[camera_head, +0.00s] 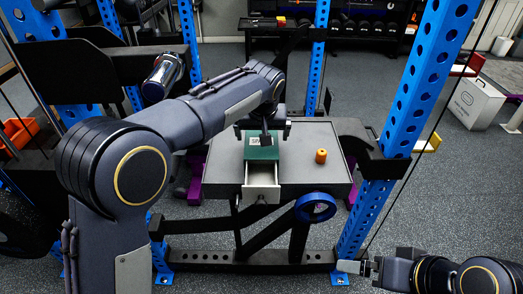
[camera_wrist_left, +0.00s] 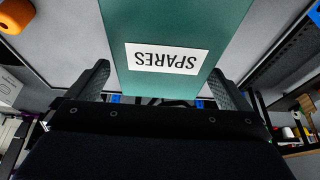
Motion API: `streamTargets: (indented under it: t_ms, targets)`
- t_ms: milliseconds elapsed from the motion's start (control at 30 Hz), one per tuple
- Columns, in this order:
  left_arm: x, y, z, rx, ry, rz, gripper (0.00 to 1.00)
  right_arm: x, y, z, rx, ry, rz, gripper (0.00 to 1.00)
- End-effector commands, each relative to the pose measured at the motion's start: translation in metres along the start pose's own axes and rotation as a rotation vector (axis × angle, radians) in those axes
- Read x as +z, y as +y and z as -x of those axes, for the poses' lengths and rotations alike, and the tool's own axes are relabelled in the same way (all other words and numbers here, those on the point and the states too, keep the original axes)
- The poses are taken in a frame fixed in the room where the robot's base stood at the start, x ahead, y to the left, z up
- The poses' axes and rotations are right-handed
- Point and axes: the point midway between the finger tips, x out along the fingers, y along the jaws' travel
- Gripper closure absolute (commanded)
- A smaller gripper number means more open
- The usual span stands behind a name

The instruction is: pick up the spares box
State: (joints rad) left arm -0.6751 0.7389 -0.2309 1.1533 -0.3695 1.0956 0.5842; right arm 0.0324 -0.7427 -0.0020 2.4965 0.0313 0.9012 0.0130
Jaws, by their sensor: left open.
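The spares box (camera_head: 262,153) is dark green and stands on a grey tabletop (camera_head: 221,174) in the head view. In the left wrist view the box (camera_wrist_left: 180,20) fills the upper middle, its white SPARES label (camera_wrist_left: 166,58) upside down. My left gripper (camera_head: 263,133) is over the box, fingers pointing down. In the wrist view its open fingers (camera_wrist_left: 163,82) stand on either side of the box. Contact cannot be told. My right gripper (camera_head: 357,267) is low at the right of the head view, away from the box; its jaw opening is unclear.
An open drawer (camera_head: 262,184) sticks out below the tabletop's front edge. A small orange cylinder (camera_head: 321,156) stands right of the box. Blue rack posts (camera_head: 421,75) flank the table. A blue ring (camera_head: 315,208) is at the front. A white box (camera_head: 475,102) stands at far right.

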Motion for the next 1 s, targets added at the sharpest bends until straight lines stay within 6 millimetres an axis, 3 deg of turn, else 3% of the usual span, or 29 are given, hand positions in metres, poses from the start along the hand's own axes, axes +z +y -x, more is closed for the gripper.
streamTargets:
  t_ms: [200,533,900,1000]
  targets:
    - [0.003,-0.002,-0.033,-0.001,-0.001,0.001,0.0,0.002,0.002,-0.004,0.0,0.0,0.0,0.0]
    - [0.003,-0.002,-0.039,0.0,0.0,0.0,0.0,0.002,0.002,-0.004,0.0,0.0,0.0,0.0]
    - [0.003,-0.002,-0.039,0.0,0.0,0.0,0.48,0.002,0.002,-0.004,0.0,0.0,0.0,0.0]
    - [0.002,-0.002,-0.038,0.001,0.001,0.0,0.52,0.002,0.002,-0.004,0.0,0.0,0.0,0.0]
